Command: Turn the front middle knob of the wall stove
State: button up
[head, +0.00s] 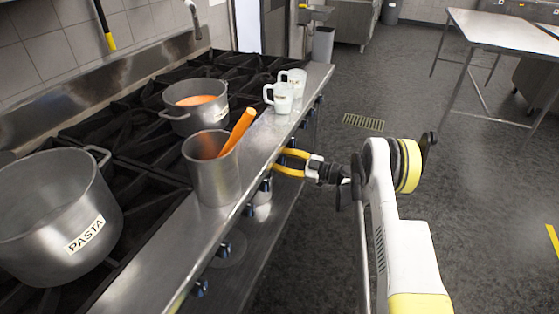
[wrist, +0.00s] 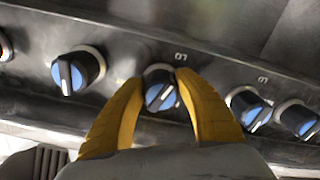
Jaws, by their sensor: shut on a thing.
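The wall stove (head: 165,262) runs along the left in the head view, with a row of black knobs with blue faces on its steel front. My gripper (head: 279,163) reaches in from the right at this front panel. In the wrist view, the yellow fingers of my gripper (wrist: 161,82) are shut on a knob (wrist: 161,96) near the middle of the picture, one finger on each side. The white mark on this knob is tilted, leaning right at the top. In the head view the fingers hide this knob.
Neighbouring knobs (wrist: 76,72) sit left and right (wrist: 249,108) of the held one. On the stove stand a pasta pot (head: 40,225), a smaller pot (head: 180,122), a steel container (head: 212,175) with an orange handle, and two white mugs (head: 283,99). Floor (head: 340,90) right of the stove is clear.

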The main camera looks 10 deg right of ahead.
jog(key=o, duration=1.2)
jog(key=v, duration=1.2)
